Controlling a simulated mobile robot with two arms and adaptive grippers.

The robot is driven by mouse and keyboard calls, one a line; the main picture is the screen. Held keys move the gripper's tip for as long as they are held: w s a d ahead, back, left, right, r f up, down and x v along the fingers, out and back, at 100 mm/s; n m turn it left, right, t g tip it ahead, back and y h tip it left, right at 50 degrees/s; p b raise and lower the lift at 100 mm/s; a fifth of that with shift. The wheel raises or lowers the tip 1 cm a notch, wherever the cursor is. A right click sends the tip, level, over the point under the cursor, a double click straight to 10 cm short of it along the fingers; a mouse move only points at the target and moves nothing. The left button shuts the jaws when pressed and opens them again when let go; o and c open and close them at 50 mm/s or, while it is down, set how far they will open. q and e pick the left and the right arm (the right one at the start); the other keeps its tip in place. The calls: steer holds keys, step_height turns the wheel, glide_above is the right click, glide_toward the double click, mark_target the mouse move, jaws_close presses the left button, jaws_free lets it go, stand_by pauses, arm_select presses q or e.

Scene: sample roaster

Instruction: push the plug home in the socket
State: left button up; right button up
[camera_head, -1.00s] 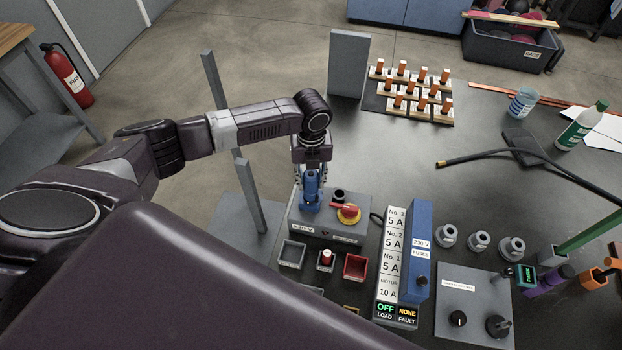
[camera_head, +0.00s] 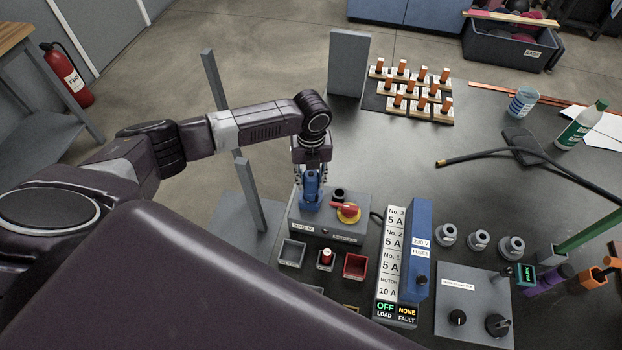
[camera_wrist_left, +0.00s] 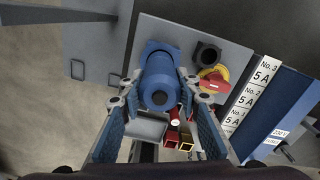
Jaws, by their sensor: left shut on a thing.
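The blue plug (camera_head: 311,188) stands upright at the left end of the grey socket box (camera_head: 345,232). It also shows in the left wrist view (camera_wrist_left: 159,78), in front of a blue socket part (camera_wrist_left: 160,47) on the box. My left gripper (camera_head: 311,180) is above the box, its fingers on either side of the plug. In the left wrist view the gripper (camera_wrist_left: 158,100) is shut on the plug. The plug's lower end and its depth in the socket are hidden. My right gripper is not in view.
A red and yellow rotary switch (camera_head: 347,212) and a dark round outlet (camera_head: 339,195) sit close to the plug's right. Small bins (camera_head: 292,253) stand in front of the box. A blue fuse panel (camera_head: 417,250) stands to the right.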

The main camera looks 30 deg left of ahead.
arm_select(q)
steer(key=shift+f+b, duration=1.05)
steer(key=shift+f, duration=0.75)
steer(key=o, duration=1.4)
step_height(320, 180, up, 12)
steer(key=shift+r, duration=0.1)
